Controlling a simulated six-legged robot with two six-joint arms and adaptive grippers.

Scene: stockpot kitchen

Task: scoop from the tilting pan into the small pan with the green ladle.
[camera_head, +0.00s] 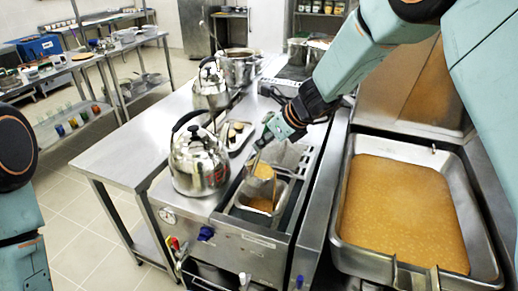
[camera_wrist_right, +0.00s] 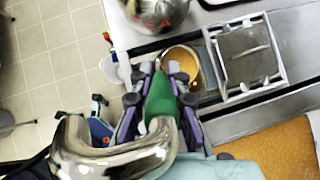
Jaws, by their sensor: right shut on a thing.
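The green ladle is in my right gripper (camera_head: 268,136), which is shut on its green handle (camera_wrist_right: 160,100). The ladle's metal bowl (camera_head: 262,171) hangs down with orange-brown food in it, over the small pan. Whether the bowl touches the pan is unclear. The tilting pan (camera_head: 343,246) at the right holds a broad layer of orange-brown food. My left gripper is out of view.
A shiny kettle (camera_head: 199,162) stands close left of the small pan, with another kettle (camera_head: 210,92) behind it. A square metal insert (camera_wrist_right: 247,55) sits beside the small pan. A stockpot (camera_head: 238,70) stands farther back. The steel table (camera_head: 130,153) is bare at left.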

